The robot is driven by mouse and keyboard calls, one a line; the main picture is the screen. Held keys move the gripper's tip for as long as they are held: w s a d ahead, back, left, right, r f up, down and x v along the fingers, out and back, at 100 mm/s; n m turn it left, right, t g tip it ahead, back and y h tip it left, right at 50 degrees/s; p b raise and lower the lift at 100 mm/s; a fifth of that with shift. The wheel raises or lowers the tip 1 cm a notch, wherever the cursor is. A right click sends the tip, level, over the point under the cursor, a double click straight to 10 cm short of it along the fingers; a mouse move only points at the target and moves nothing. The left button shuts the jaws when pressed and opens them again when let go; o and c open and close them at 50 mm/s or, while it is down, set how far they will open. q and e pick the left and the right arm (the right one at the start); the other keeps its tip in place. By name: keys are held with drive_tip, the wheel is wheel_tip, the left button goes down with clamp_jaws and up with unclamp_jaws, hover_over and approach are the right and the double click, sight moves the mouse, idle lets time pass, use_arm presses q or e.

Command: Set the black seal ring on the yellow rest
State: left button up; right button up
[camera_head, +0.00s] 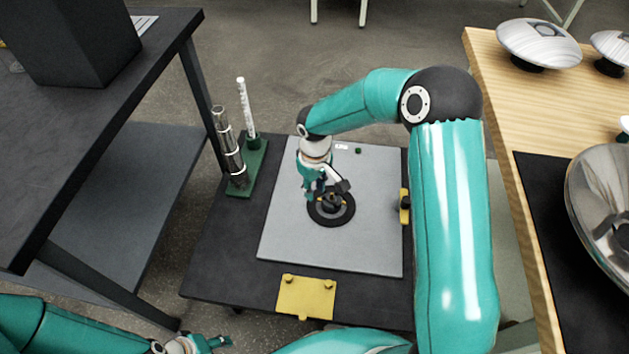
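A round black ring (318,215) lies around a dark central hub (331,202) on the grey plate, and I take it for the seal ring. My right gripper (328,190) is just above the hub, with its fingers seen apart over the ring's far side. Whether they grip anything is not clear. A yellow plate with small pegs (306,297) is at the table's near edge. A second yellow piece (404,206) with a dark knob is at the right edge, partly hidden by my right arm. Which one is the rest I cannot tell. My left gripper (212,343) is low at the bottom, away from both.
The grey plate (285,235) lies on a low black table (225,275). A green base (246,172) carries a metal column and a white rod at its far left corner. A dark bench (80,130) stands left; a wooden table (505,130) with shiny metal domes stands right.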

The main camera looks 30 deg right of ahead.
sight(315, 215)
wheel_tip(315, 215, down, 12)
drive_tip(key=b, duration=0.3)
drive_tip(key=shift+c, duration=0.5)
clamp_jaws()
